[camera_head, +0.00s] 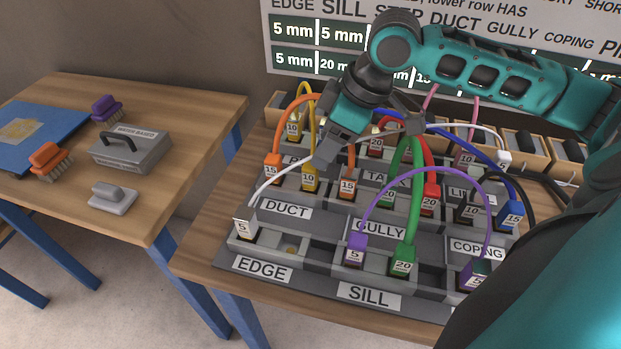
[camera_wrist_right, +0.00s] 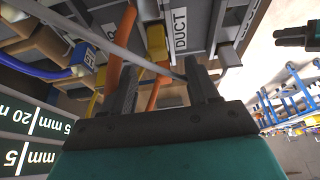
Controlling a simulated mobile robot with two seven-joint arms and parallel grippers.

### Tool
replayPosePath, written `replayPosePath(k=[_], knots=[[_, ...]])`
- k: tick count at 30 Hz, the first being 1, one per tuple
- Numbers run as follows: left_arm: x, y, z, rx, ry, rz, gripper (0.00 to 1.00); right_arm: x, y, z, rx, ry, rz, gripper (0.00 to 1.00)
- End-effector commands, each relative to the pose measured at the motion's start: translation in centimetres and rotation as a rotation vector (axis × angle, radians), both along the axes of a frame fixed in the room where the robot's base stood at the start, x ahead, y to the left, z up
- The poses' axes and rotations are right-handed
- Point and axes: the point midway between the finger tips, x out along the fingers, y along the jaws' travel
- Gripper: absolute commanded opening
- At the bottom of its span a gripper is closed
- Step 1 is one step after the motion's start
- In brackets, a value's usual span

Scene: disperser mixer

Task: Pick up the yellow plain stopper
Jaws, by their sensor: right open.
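A yellow stopper marked 10 (camera_head: 310,180), with a yellow cable, stands in the rack behind the DUCT label. A second yellow stopper marked 10 (camera_head: 292,128) stands further back, on the same yellow cable. I cannot tell which is the plain one. My right gripper (camera_head: 322,156) is open above and just behind the front yellow stopper. In the right wrist view, a yellow stopper (camera_wrist_right: 157,42) shows beyond the open, empty fingers, beside the DUCT label; a grey-white cable and orange cables cross near them. A dark and teal part at that view's right edge may be my left gripper.
Orange stoppers (camera_head: 347,187) and a white stopper marked 5 (camera_head: 243,227) stand close by. Green (camera_head: 403,262) and purple (camera_head: 355,250) stoppers with arching cables fill the front right. A side table (camera_head: 165,195) at left holds brushes and a grey box.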

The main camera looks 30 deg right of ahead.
Motion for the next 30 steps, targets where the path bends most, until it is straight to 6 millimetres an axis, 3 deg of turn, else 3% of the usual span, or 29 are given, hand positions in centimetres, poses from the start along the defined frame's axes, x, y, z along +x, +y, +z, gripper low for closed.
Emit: replayPosePath(k=[3,10,18,27,30], knots=[[-0.1,0.0,-0.5,0.001,0.003,0.000,0.43,0.6,0.5,-1.9,0.001,0.001,0.001,0.60],[-0.1,0.1,-0.7,0.001,0.004,0.001,0.43,1.1,0.9,-3.5,0.001,0.001,0.002,0.60],[-0.1,0.2,-1.3,0.004,0.003,0.001,0.43,2.4,1.7,-7.0,0.000,0.001,0.000,0.60],[0.2,0.2,-1.1,0.004,-0.002,0.002,0.43,2.6,1.9,-7.6,-0.001,-0.001,0.001,0.60],[0.3,0.2,-1.1,0.004,-0.004,0.002,0.43,2.6,1.9,-7.6,-0.001,-0.001,0.001,0.52]])
